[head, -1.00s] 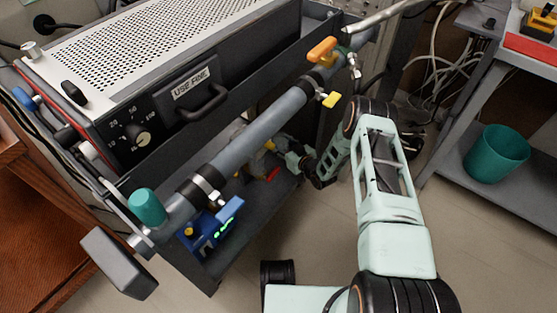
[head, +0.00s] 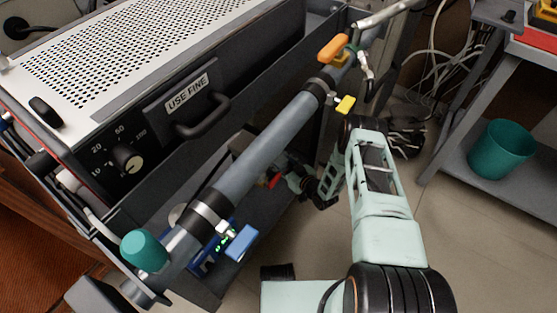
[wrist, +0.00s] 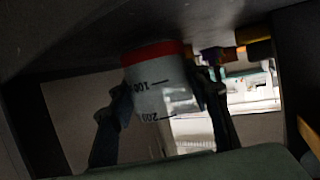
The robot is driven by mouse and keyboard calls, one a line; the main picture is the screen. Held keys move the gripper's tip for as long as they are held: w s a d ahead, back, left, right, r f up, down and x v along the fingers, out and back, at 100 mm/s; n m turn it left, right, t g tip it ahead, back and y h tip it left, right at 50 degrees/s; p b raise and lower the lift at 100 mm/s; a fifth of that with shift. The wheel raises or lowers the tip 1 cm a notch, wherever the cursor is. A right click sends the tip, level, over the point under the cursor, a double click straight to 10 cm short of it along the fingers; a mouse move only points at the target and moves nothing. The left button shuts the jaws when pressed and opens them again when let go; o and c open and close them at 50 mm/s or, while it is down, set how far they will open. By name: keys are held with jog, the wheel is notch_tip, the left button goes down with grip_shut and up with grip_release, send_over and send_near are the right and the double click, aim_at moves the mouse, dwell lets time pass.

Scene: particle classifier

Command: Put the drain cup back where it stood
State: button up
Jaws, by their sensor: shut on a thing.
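The drain cup (wrist: 152,82) is pale with a red band and dark volume marks that read upside down in the wrist view. My gripper (wrist: 163,98) is shut on it, one dark finger on each side. In the head view my arm reaches low under the sloping grey pipe into the lower part of the dark cart. The gripper and cup are not clearly visible there. The spot where the cup stood cannot be made out.
A blue device (head: 206,258) sits low in the cart. A teal bin (head: 500,150) stands on the right shelf. Open floor lies between.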

jog(key=shift+w+f, duration=0.1)
jog(key=shift+f, duration=0.05)
jog(key=shift+f, duration=0.1)
jog(key=o, duration=1.4)
jog(key=shift+r, duration=0.2)
jog(key=p+v, duration=0.5)
jog(key=v, duration=0.6)
jog(key=shift+p, duration=0.35)
jog(key=shift+s+d, duration=0.25)
jog(key=shift+s, duration=0.2)
jog(key=shift+r, duration=0.1)
